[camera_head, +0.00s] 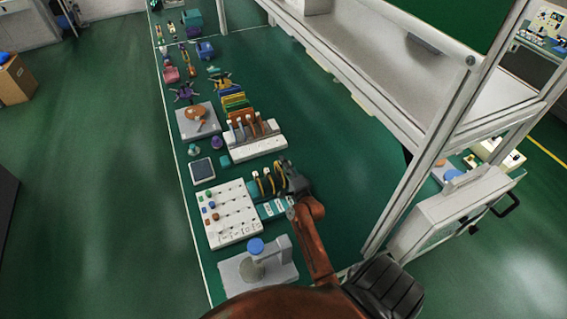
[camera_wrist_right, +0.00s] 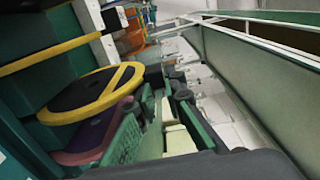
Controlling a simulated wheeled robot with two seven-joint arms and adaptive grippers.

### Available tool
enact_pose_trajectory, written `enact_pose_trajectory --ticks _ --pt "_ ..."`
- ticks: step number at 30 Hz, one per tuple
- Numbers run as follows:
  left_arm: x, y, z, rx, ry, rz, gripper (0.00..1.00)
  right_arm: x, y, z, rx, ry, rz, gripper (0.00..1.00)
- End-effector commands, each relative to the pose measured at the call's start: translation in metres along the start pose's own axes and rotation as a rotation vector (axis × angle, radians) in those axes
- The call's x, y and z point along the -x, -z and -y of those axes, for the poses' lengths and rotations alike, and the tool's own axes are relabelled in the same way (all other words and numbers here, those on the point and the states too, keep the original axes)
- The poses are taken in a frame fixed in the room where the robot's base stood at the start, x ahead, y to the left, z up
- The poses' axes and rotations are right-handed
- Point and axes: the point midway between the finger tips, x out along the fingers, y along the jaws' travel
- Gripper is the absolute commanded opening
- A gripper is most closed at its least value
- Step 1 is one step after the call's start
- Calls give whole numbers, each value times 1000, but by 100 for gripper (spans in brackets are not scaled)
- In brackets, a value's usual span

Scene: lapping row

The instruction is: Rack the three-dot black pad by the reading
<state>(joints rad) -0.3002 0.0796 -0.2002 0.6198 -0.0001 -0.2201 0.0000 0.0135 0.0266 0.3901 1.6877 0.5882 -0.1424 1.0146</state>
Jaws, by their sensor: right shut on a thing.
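My right gripper (camera_head: 288,176) is at the right end of a teal rack (camera_head: 276,208) with several upright black and yellow pads (camera_head: 265,183). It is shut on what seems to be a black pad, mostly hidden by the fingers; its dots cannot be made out. A white board with coloured knobs (camera_head: 231,213) and a grey gauge with a blue top (camera_head: 257,262) are nearby. My left gripper is out of view.
A white rack with brown pads (camera_head: 254,143) and a dark square plate (camera_head: 202,169) stand farther along the green bench. A white frame post (camera_head: 420,150) rises right of my arm. The bench right of the racks (camera_head: 340,160) is clear.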

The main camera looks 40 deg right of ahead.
Motion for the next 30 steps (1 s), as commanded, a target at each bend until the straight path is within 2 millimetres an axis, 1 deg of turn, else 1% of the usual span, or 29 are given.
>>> enact_pose_trajectory --ticks 24,25,30 --pt "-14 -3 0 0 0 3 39 0 0 -20 0 0 0 0" --pt "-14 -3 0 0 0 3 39 0 0 -20 0 0 0 10" --pt "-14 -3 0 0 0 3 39 0 0 -19 0 0 0 22"
